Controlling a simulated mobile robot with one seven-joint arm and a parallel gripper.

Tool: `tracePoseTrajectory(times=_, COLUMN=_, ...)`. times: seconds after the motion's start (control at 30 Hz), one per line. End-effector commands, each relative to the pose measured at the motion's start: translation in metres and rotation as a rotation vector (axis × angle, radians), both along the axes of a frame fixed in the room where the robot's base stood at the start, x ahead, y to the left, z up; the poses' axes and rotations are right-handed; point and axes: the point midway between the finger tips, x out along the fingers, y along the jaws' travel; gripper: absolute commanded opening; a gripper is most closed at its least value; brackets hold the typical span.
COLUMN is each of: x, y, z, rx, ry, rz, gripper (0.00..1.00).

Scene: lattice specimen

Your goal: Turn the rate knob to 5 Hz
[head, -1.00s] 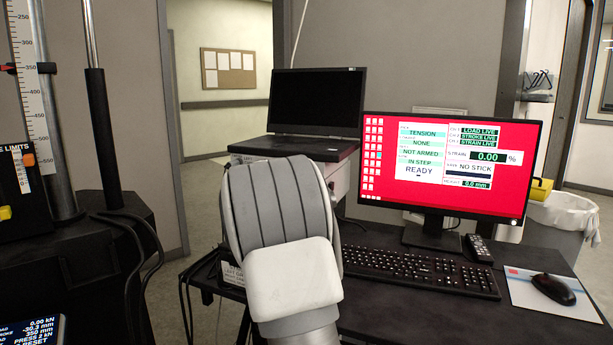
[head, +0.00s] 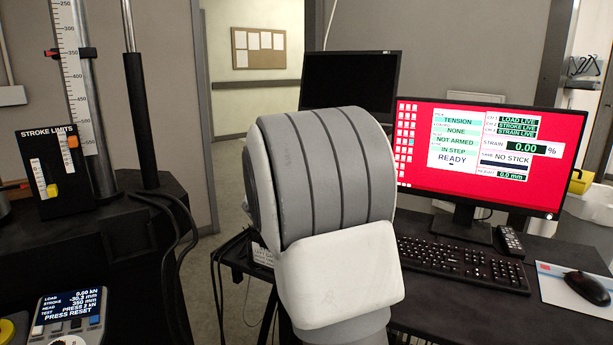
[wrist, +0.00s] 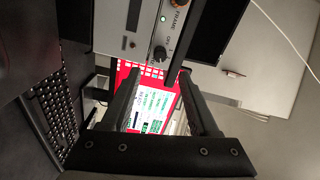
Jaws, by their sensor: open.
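No knob that I can read as the rate knob shows in either view. In the wrist view, a dark round knob (wrist: 160,53) sits on the face of a grey box (wrist: 117,22), close to lettering that seems to read FRAME; I cannot tell its setting. My gripper (wrist: 160,75) shows in the wrist view with its two dark fingers apart and nothing between them. The red-screened monitor (wrist: 155,100) shows behind the fingers. In the head view my arm link fills the middle, and the gripper is not seen.
At left in the head view are a STROKE LIMITS panel (head: 48,165) with sliders and a small control panel (head: 70,315) with a lit display. Cables (head: 178,235) hang near the machine.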

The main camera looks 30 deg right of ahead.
Motion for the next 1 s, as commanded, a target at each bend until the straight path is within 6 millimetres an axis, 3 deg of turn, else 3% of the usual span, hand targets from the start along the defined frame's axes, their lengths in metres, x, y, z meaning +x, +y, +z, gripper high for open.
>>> tracePoseTrajectory(times=0.2, x=-0.024, y=0.042, z=0.002, rx=0.002, ry=0.000, rz=0.003, gripper=0.61)
tracePoseTrajectory(times=0.4, x=-0.035, y=0.062, z=0.001, rx=0.000, ry=0.000, rz=0.001, gripper=0.61)
tracePoseTrajectory(times=1.0, x=-0.038, y=0.066, z=0.000, rx=0.000, ry=0.000, rz=0.000, gripper=0.61)
